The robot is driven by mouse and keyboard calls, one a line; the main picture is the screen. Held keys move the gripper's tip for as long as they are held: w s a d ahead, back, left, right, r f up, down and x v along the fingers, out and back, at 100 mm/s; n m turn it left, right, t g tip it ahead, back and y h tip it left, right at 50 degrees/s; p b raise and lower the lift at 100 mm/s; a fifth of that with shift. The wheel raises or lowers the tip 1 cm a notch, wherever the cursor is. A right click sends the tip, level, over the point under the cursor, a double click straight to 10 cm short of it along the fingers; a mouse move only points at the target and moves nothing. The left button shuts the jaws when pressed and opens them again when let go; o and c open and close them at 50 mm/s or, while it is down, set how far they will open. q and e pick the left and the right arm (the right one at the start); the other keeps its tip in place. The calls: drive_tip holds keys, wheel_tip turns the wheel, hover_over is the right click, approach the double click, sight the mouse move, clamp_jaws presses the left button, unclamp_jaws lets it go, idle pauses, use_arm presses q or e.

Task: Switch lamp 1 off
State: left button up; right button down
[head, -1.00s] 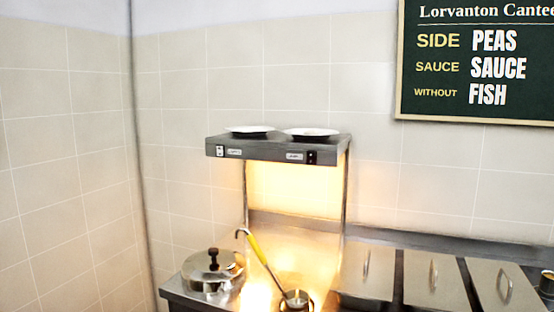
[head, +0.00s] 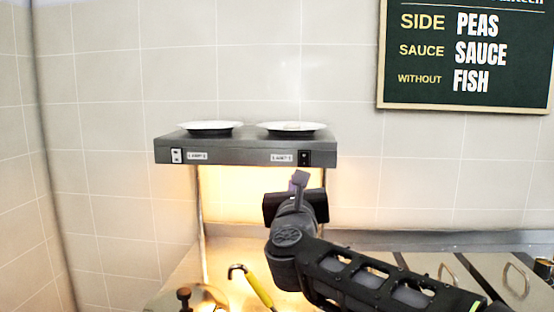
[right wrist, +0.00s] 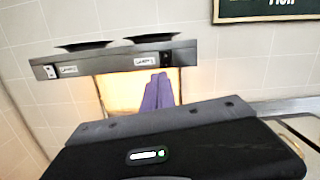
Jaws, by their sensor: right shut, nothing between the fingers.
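The grey heat-lamp shelf (head: 240,145) hangs on posts against the tiled wall. A white switch (head: 176,156) is at its left front with a label (head: 197,156) beside it. A black switch (head: 305,158) is at its right front with another label (head: 282,158). The labels are blurred; the right one looks like lamp 1. The shelf also shows in the right wrist view (right wrist: 115,60). My right gripper (head: 299,178) is shut and empty, just below and apart from the black switch. Its purple fingers (right wrist: 157,90) point toward the shelf. My left gripper is out of view.
Two plates (head: 210,127) (head: 291,127) lie on the shelf top. Warm light glows below it. A ladle with a yellow handle (head: 259,290) and a lidded pot (head: 187,299) stand below. Metal lids (head: 515,275) are at right. A menu board (head: 465,60) hangs upper right.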

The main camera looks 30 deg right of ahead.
sight(303, 156)
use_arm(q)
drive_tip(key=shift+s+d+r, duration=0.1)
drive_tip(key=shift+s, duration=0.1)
use_arm(e)
drive_tip(key=shift+s+d+m, duration=0.3)
drive_tip(key=shift+s+m, duration=0.1)
drive_tip(key=shift+m, duration=0.4)
drive_tip(key=p+x, duration=0.4)
drive_tip(key=x, duration=0.9)
drive_tip(key=shift+w+d+r, duration=0.1)
drive_tip(key=shift+d+r, duration=0.05)
drive_tip(key=shift+d, duration=0.05)
drive_tip(key=shift+w+d, duration=0.2)
drive_tip(key=shift+w, duration=0.05)
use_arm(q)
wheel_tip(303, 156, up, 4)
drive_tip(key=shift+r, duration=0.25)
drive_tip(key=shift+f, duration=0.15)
